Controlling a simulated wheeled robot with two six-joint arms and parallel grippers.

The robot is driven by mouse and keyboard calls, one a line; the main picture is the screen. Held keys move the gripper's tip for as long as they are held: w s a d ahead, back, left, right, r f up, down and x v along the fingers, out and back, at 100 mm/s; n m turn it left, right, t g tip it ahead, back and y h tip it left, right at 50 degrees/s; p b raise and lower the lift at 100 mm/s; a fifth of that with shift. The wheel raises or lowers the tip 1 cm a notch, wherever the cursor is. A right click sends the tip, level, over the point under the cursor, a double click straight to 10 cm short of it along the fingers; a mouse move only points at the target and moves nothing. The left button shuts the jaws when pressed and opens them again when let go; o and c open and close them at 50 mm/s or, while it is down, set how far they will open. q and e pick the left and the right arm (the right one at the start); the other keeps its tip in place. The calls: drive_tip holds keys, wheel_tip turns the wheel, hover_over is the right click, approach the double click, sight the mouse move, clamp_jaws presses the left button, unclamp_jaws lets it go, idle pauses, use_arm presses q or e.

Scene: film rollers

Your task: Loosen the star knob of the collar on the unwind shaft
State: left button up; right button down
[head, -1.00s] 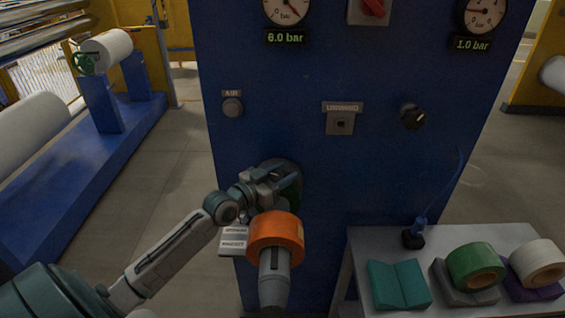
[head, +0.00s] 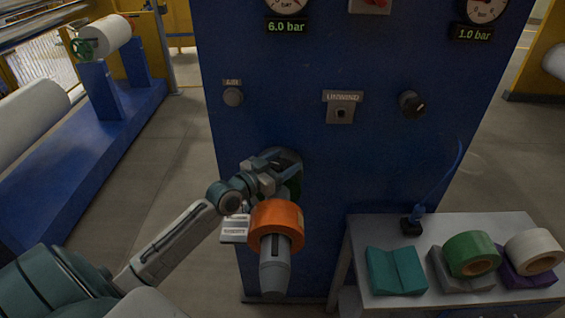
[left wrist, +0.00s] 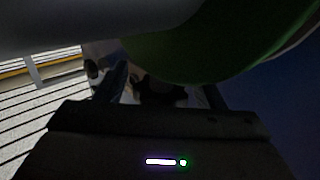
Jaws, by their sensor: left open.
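The grey unwind shaft (head: 274,275) points out of the blue machine, with an orange roll (head: 276,220) on it. Behind the roll, a green collar (head: 294,183) shows partly in the head view and looms large and dark at the top of the left wrist view (left wrist: 200,50). A dark, lobed shape, apparently the star knob (left wrist: 158,91), lies below it between my fingers. My left gripper (head: 274,174) is open beside the collar; its fingers reach around the knob area (left wrist: 160,90). Contact cannot be told. My right gripper is out of view.
A side table (head: 440,222) at right holds a teal block (head: 396,270), a green roll (head: 468,250) and a white roll (head: 535,248). The blue panel (head: 300,110) stands close behind my gripper.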

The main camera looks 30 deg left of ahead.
use_arm(q)
drive_tip(key=shift+s+a, duration=0.2)
drive_tip(key=shift+s, duration=0.35)
drive_tip(key=p+v, duration=0.7)
drive_tip(key=v, duration=0.2)
drive_tip(key=shift+s+p, duration=0.35)
drive_tip(key=shift+p, duration=0.05)
